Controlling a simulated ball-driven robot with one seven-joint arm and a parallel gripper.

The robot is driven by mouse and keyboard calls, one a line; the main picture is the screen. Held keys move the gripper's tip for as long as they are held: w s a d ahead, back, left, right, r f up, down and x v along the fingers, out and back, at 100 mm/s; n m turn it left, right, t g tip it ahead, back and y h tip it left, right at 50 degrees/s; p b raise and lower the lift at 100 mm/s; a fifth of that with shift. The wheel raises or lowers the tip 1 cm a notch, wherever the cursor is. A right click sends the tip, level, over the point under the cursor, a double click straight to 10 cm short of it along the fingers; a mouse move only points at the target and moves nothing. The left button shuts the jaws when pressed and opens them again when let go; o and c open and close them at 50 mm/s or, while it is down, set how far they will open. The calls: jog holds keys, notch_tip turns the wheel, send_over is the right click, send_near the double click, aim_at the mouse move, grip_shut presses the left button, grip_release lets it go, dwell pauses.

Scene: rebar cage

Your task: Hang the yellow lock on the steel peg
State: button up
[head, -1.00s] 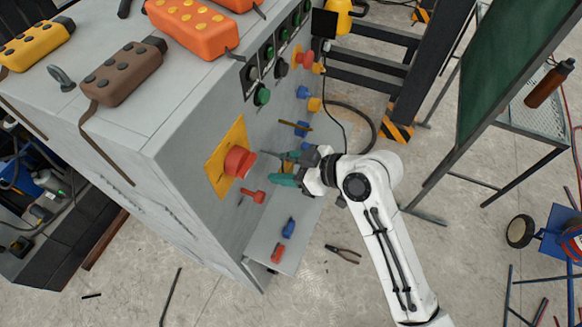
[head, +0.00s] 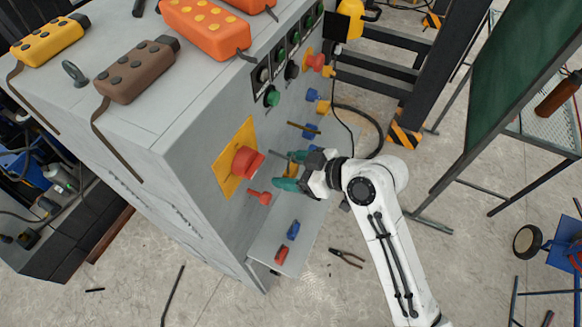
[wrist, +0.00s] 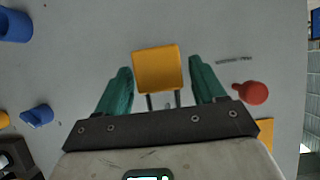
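The yellow lock (wrist: 157,68) has a square body, and its two shackle legs point down the wrist picture. A thin grey rod, likely the steel peg (head: 280,153), sticks out of the panel just beside the gripper. A thin dark rod (wrist: 233,60) shows right of the fingers in the wrist view. The shackle is apart from it.
A red knob (head: 259,197) and a red emergency button on a yellow plate (head: 224,180) stick out near the gripper. Blue fittings (head: 310,131) lie farther along the panel. A shelf (head: 268,250) below holds a blue and a red lock.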

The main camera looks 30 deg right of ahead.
jog(key=shift+o, duration=0.7)
jog(key=b+v, duration=0.1)
jog(key=v, duration=0.9)
jog(key=shift+s+d, duration=0.15)
jog(key=shift+s, duration=0.2)
jog(key=shift+r, duration=0.1)
jog(key=s+d+f+m+g+h, duration=0.1)
jog(key=s+f+m+g+h, duration=0.2)
jog(key=s+f, duration=0.5)
jog(key=s+d+f+m+g+h, duration=0.2)
jog(key=s+f+m+g+h, duration=0.2)
jog(key=s+f, duration=0.4)
jog(key=shift+s+d+m+g, duration=0.25)
jog(key=shift+s+m+g, duration=0.25)
jog(key=shift+g, duration=0.4)
